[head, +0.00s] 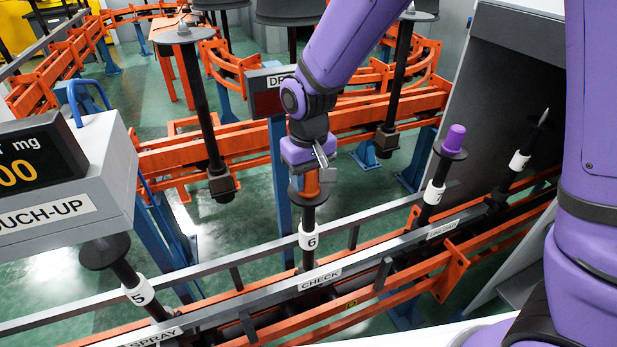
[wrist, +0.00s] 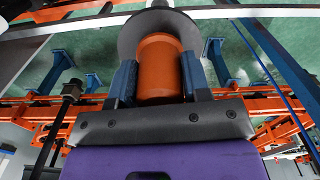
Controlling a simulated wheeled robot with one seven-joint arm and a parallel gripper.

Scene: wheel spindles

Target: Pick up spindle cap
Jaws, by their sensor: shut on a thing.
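An orange spindle cap (head: 311,182) sits on the black disc of spindle 6 (head: 308,238) in the head view. My gripper (head: 318,170) comes down on it from above. In the wrist view the orange cap (wrist: 160,68) is between the two fingers of my gripper (wrist: 158,78), which are shut on it, one on each side. The cap is at the dark round disc (wrist: 157,28) of the spindle; I cannot tell whether it touches the disc. Part of the cap is hidden behind the gripper in the head view.
A purple cap (head: 454,139) stands on the neighbouring spindle to the right. Spindle 5 (head: 138,291) at left has a bare disc. A grey rail with a CHECK label (head: 320,279) runs in front. A grey TOUCH-UP box (head: 95,175) stands left, and orange conveyor rails (head: 260,140) lie behind.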

